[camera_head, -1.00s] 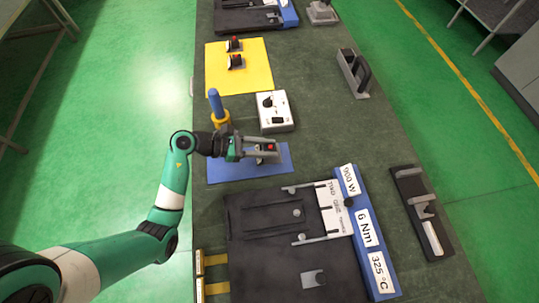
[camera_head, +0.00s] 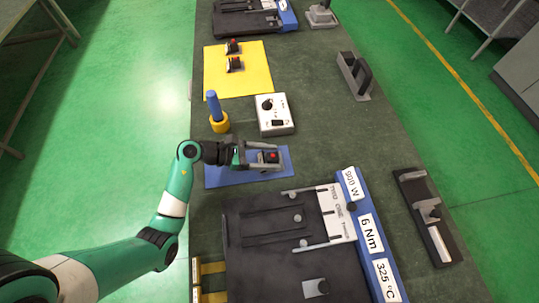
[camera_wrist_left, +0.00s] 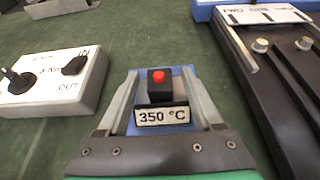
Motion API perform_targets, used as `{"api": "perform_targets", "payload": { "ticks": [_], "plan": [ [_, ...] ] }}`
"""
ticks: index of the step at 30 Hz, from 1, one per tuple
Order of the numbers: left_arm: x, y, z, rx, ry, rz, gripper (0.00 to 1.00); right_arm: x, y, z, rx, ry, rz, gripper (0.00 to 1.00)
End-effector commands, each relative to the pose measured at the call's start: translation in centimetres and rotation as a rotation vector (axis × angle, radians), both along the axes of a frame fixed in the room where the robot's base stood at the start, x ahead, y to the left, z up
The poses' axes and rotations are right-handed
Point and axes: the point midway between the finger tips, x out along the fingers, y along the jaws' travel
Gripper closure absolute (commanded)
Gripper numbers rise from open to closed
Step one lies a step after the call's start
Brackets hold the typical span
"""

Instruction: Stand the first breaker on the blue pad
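The first breaker is a small black block with a red button and a "350 °C" label. The breaker (camera_head: 272,157) stands upright on the blue pad (camera_head: 222,178), near its right part. My left gripper (camera_head: 266,158) is low over the pad, its fingers on either side of the breaker. In the left wrist view the breaker (camera_wrist_left: 160,88) is between the two fingertips (camera_wrist_left: 160,76), with blue showing between it and the fingers. The gripper looks open. My right gripper is not in view.
A large dark fixture (camera_head: 265,250) lies close in front of the blue pad.

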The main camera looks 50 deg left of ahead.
Motion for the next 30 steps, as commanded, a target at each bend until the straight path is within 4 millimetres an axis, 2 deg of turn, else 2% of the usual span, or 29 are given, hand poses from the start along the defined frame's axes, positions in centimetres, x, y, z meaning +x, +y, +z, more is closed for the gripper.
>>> {"api": "perform_targets", "payload": {
  "ticks": [14,17,24,30],
  "plan": [
    [-0.4,0.3,0.6,0.0,0.0,0.002,0.33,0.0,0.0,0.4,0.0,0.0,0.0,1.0],
    [-1.7,1.2,1.4,0.0,0.001,0.004,0.33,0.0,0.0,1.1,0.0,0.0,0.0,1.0],
    [-6.3,4.2,3.7,0.001,0.0,0.007,0.33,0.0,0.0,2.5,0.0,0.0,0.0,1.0],
    [-8.9,5.6,4.8,0.0,-0.001,0.003,0.33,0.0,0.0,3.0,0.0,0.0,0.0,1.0]
  ]
}}
